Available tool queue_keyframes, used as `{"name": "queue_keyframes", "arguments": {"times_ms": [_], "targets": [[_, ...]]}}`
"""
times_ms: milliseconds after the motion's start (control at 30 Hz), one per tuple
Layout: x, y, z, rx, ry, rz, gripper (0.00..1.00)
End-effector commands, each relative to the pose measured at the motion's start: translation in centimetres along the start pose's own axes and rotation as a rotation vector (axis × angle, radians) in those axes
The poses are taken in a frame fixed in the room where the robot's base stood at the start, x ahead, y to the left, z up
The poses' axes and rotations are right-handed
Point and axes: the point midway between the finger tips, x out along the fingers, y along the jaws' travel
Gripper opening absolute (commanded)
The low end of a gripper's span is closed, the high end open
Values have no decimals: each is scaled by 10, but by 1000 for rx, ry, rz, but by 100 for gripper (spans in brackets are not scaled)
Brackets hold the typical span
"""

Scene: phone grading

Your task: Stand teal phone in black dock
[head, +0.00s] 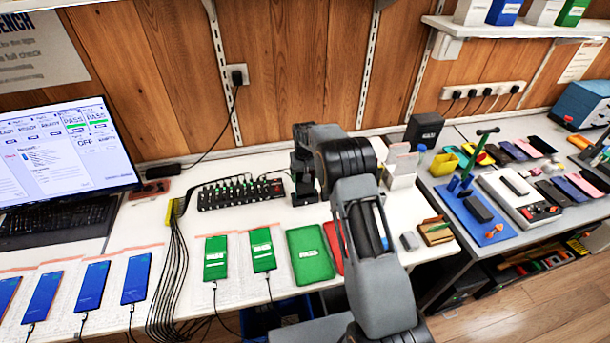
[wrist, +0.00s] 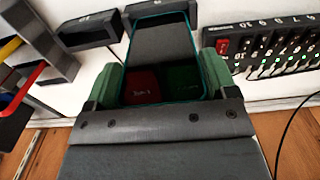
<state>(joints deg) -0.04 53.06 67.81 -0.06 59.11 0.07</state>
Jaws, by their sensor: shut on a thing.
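The teal phone (wrist: 163,45) is between the green-padded fingers of my gripper (wrist: 160,80) in the wrist view, its dark face toward the camera and a thin teal edge around it. My gripper is shut on it. Red and green patches show within its outline; I cannot tell whether they are reflections. A black block with a pale label (wrist: 90,32), which looks like the black dock, is left of the phone, apart from it. In the head view my gripper (head: 304,192) is near the back of the white bench; the phone cannot be made out there, and my arm hides the area beside it.
A black multi-port hub (head: 240,194) lies just left of my gripper. A green tray (head: 310,255) and a partly hidden red tray (head: 333,247) lie in front. Two green-screened phones (head: 215,258) and several blue ones (head: 91,287) lie leftward. A blue stand (head: 480,222) is at right.

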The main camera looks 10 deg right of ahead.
Motion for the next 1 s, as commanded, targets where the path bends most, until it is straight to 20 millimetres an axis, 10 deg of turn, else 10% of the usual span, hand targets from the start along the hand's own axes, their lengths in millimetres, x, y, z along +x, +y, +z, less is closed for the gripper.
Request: {"name": "queue_keyframes", "arguments": {"times_ms": [900, 933, 1000], "targets": [[13, 0, 0, 0, 1, 0, 49], [13, 0, 0, 0, 1, 0, 81], [13, 0, 0, 0, 1, 0, 88]]}}
